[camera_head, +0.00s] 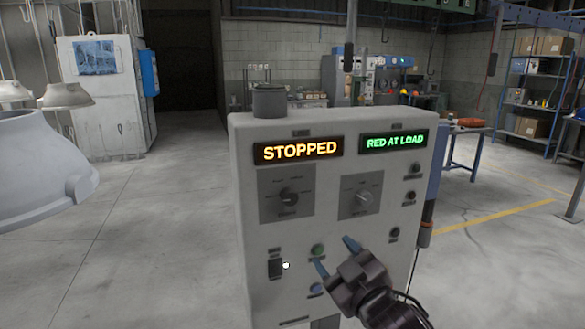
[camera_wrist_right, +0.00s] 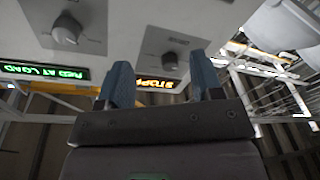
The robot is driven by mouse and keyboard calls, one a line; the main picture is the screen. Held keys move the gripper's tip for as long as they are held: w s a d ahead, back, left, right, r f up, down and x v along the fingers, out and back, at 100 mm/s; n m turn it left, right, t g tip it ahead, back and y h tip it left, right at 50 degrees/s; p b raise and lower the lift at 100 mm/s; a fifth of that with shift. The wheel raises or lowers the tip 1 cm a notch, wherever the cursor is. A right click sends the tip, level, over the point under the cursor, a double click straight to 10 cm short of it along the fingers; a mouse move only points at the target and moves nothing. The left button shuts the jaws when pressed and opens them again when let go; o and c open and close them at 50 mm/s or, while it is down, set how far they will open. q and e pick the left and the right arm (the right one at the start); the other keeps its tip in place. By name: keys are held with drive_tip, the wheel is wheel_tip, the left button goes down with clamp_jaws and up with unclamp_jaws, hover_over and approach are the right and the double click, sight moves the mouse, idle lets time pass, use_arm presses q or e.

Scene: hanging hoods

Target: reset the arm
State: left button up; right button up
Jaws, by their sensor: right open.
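My right gripper (camera_head: 335,256) is open, with two blue fingertips spread in front of the lower part of a grey control panel (camera_head: 262,215). Nothing shows between the fingers. A green button (camera_head: 318,249) and a blue button (camera_head: 316,290) lie close to the left fingertip; I cannot tell whether it touches the panel. In the right wrist view the open gripper (camera_wrist_right: 160,85) also shows, with the panel's knob (camera_wrist_right: 68,30) and upside-down displays beyond it. My left gripper is not in view.
The panel's displays read STOPPED (camera_head: 298,150) and RED AT LOAD (camera_head: 394,141). Two rotary knobs sit below. Light grey hoods (camera_head: 40,170) hang at the left. A blue shelf (camera_head: 535,95) stands at the back right. Open floor (camera_head: 150,240) lies left of the panel.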

drive_tip(key=s+d+f+m+h, duration=0.1)
drive_tip(key=d+f+m, duration=0.1)
drive_tip(key=d+f, duration=0.3)
drive_tip(key=s+d+f+m+h, duration=0.1)
drive_tip(key=d+f+m+h, duration=0.1)
drive_tip(key=f, duration=0.5)
drive_tip(key=s+d+f+m+g+h, duration=0.2)
drive_tip(key=s+d+f, duration=0.4)
drive_tip(key=s+f, duration=0.4)
drive_tip(key=s+d+f+m+g+h, duration=0.3)
drive_tip(key=s+d+f, duration=0.3)
drive_tip(key=s+f, duration=0.5)
wheel_tip(320, 180, down, 3)
drive_tip(key=shift+d+r+m+g+b, duration=0.2)
drive_tip(key=shift+d+m+g+b, duration=0.15)
drive_tip(key=shift+m+b, duration=0.1)
drive_tip(key=shift+c, duration=0.2)
